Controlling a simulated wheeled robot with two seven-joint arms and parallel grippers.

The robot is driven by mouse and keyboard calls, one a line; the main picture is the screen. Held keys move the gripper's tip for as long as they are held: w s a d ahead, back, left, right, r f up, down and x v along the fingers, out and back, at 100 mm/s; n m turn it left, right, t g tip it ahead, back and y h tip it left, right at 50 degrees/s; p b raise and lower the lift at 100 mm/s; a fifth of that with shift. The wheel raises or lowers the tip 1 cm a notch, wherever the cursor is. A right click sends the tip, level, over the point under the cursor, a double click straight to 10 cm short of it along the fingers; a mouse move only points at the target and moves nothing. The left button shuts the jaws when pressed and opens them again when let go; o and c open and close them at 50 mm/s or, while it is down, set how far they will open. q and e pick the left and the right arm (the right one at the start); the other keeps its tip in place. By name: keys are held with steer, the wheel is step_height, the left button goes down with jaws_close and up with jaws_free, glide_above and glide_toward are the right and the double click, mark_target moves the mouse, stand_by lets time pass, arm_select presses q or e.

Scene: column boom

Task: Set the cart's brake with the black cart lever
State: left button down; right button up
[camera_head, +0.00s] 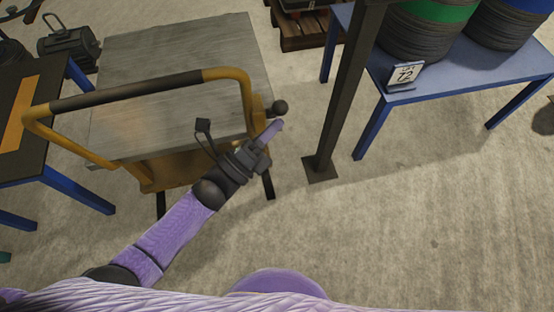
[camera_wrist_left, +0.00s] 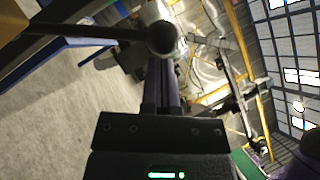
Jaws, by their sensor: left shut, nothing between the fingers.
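The cart (camera_head: 170,85) has a grey deck and a yellow push handle (camera_head: 228,75) with a black grip. The black cart lever (camera_head: 280,107) ends in a round knob at the cart's right side, just right of the handle's foot. My left gripper (camera_head: 276,126) is shut and empty, its tips just below the knob in the head view. In the left wrist view the knob (camera_wrist_left: 162,38) is straight beyond the closed fingers (camera_wrist_left: 164,80). I cannot tell whether they touch it. My right gripper is not in view.
A dark post (camera_head: 342,95) with a square foot stands right of the cart. A blue table (camera_head: 455,85) with drums and a sign marked 72 (camera_head: 405,75) is behind it. Another table (camera_head: 50,165) stands at the left. The floor at lower right is clear.

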mark_target(274, 103)
arm_select(q)
steer(key=w+r+n+p, duration=0.1)
steer(key=w+r+n+y+p, duration=0.1)
steer(key=shift+w+a+r+n+y, duration=0.2)
steer(key=shift+a+r+n+y, duration=0.1)
steer(key=shift+a+r+n, duration=0.1)
steer(key=w, duration=0.1)
steer(key=w+r+p, duration=0.1)
steer(key=w+a+n, duration=0.1)
steer(key=shift+r+g+y, duration=0.15)
steer(key=shift+g+y, duration=0.15)
steer(key=shift+y, duration=0.1)
steer(key=shift+w+r, duration=0.1)
steer(key=shift+r, duration=0.05)
